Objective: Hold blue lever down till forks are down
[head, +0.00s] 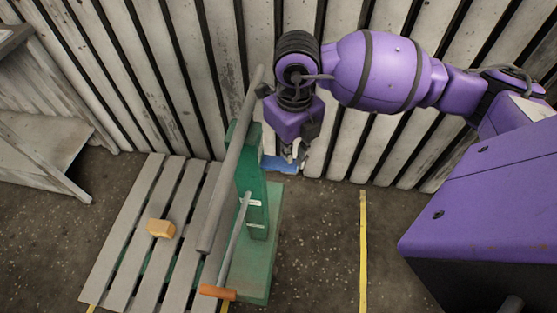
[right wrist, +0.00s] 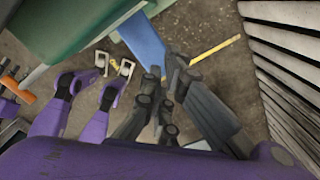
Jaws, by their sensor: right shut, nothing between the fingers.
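The blue lever (head: 281,166) sticks out to the right from the green machine (head: 252,190), low by the wall. In the right wrist view it is a flat blue bar (right wrist: 142,42). My right gripper (head: 292,152) is shut and empty, pointing down over the lever. In the right wrist view its fingertips (right wrist: 165,74) are at the lever's near end; I cannot tell if they touch. The forks are mostly hidden beneath the slatted grey pallet (head: 133,215); green shows between slats. My left gripper is not in view.
A long grey bar (head: 232,160) and a rod with an orange handle (head: 217,292) slant beside the machine. The slatted wall (head: 345,150) stands close behind my right gripper. Floor right of the machine is clear, with a yellow line (head: 363,240).

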